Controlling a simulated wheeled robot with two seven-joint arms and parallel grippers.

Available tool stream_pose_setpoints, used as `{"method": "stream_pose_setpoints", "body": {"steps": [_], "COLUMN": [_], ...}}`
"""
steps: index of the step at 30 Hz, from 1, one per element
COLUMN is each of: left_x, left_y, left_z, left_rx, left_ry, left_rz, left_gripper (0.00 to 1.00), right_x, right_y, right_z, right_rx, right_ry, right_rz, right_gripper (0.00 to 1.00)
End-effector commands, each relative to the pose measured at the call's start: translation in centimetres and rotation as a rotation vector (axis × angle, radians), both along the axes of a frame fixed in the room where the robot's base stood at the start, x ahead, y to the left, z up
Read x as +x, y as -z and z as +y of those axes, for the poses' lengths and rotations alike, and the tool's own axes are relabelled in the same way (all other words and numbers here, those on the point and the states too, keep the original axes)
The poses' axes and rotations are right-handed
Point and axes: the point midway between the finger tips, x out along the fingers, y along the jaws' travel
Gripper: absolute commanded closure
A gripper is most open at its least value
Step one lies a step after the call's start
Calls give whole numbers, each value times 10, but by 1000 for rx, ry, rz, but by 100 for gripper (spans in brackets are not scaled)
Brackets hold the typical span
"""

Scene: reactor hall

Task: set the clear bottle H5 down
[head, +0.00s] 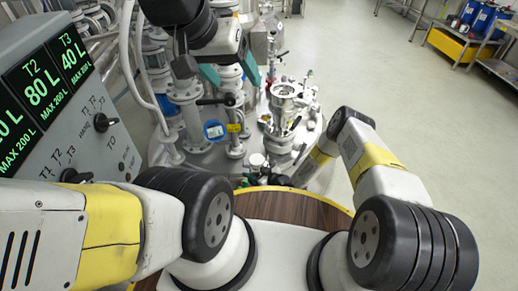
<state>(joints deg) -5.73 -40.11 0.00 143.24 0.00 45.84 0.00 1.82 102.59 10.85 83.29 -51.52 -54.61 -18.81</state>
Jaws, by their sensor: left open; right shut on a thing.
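My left gripper (228,72) is open, with its two teal fingertips apart over the pipework of the reactor lid. I see nothing between them. My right gripper (272,181) is low in the middle, just beyond the wooden top in front of me, and only partly visible. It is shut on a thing. I take this to be the clear bottle H5, but its outline and label cannot be made out. Whether it touches a surface is hidden.
A control panel (75,105) with green litre displays and knobs stands at left. The metal reactor lid (232,150) carries valves and flanges. A brown round top (285,206) lies close in front. Blue drums (484,18) stand far right. The floor (335,60) at right is clear.

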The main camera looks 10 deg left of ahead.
Motion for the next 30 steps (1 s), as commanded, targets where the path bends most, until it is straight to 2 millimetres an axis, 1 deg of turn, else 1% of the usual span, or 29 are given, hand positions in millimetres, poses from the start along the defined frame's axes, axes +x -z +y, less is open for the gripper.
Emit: {"method": "stream_pose_setpoints", "body": {"steps": [3,4,7,15,19,23,30], "left_x": [0,0,0,0,0,0,0], "left_y": [0,0,0,0,0,0,0], "left_z": [0,0,0,0,0,0,0], "left_rx": [0,0,0,0,0,0,0], "left_ry": [0,0,0,0,0,0,0], "left_rz": [0,0,0,0,0,0,0], "left_gripper": [30,30,30,30,30,30,30], "right_x": [0,0,0,0,-1,-10,-36], "right_y": [2,3,2,2,-1,-8,-28], "right_z": [0,0,0,0,-2,-17,-58], "right_rx": [1,0,0,0,0,0,-1], "right_ry": [0,0,0,0,0,0,3], "right_rz": [-1,0,0,0,1,1,3], "right_gripper": [100,48,28,28,28,28,28]}}
